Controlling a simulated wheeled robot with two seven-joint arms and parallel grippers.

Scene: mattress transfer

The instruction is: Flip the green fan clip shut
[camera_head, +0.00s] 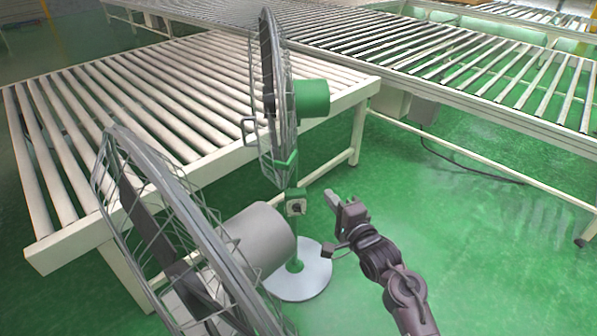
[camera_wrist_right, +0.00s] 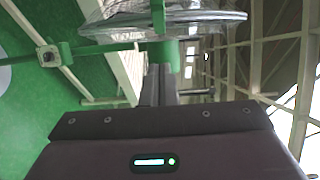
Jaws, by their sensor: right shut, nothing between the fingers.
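The green fan stands upright with its thin cage (camera_head: 277,85) edge-on and its green motor housing (camera_head: 312,98) on the right. A green clip (camera_head: 286,163) crosses the lower cage rim; I cannot tell whether it is open or shut. My right gripper (camera_head: 331,199) is shut and empty, below and right of the clip, apart from it. In the right wrist view its closed fingers (camera_wrist_right: 158,85) point toward the green motor housing (camera_wrist_right: 164,54), with the cage rim (camera_wrist_right: 160,20) beyond. The clip is not clear there. My left gripper is out of view.
A grey fan (camera_head: 262,236) fills the lower left foreground. The green fan's pole has a joint with a knob (camera_head: 296,207) and a round white base (camera_head: 300,272). Roller conveyors (camera_head: 120,90) stand behind and left. Green floor (camera_head: 480,235) is open to the right.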

